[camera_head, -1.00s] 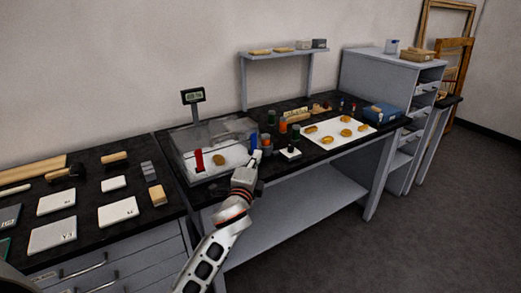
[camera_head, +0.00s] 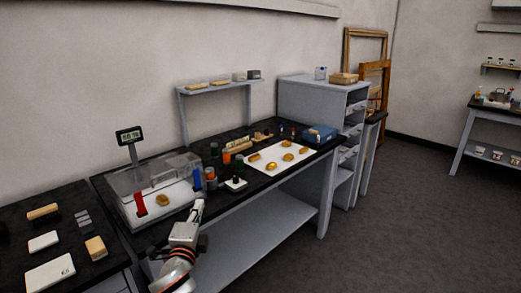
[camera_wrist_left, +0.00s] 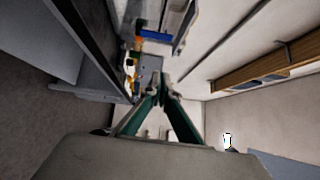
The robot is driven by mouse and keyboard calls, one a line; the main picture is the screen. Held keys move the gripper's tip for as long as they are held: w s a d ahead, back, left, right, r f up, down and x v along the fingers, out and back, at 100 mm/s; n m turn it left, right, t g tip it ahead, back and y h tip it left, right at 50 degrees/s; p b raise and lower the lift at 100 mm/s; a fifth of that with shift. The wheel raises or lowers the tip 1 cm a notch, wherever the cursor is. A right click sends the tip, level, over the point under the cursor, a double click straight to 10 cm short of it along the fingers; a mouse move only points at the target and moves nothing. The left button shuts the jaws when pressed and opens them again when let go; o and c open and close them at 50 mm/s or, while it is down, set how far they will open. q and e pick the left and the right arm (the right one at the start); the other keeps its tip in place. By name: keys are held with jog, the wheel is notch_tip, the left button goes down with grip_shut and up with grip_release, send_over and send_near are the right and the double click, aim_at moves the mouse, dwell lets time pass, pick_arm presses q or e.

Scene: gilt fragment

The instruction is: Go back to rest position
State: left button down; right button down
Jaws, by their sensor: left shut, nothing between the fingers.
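My left gripper (camera_head: 197,209) shows in the head view at the front edge of the middle black-topped table. It is just in front of the clear-walled scale box (camera_head: 122,184). In the left wrist view its fingers (camera_wrist_left: 161,77) meet at the tips, shut with nothing between them. My right gripper is in neither view.
A white mat (camera_head: 264,168) with several gilt fragments lies on the table, with bottles (camera_head: 226,157) to its left. A grey cabinet (camera_head: 300,100) stands at the back. The floor (camera_head: 400,220) to the right is clear.

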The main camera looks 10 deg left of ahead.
pick_arm(q)
jog(key=s+d+f+n+g+h, duration=0.1)
jog(key=s+f+n+g, duration=0.15)
jog(key=s+f, duration=0.5)
jog(key=s+d+f+n+g+h, duration=0.1)
jog(key=s+d+f+n+h, duration=0.3)
jog(key=f, duration=0.6)
jog(key=s+f+n+g, duration=0.2)
jog(key=s+f+n, duration=0.1)
jog(key=s+f, duration=0.4)
jog(key=s+f+n+g, duration=0.2)
jog(key=s+f, duration=0.4)
jog(key=s, duration=0.8)
jog(key=shift+d+f+n, duration=0.3)
jog(key=shift+f+n, duration=0.05)
jog(key=shift+n, duration=0.3)
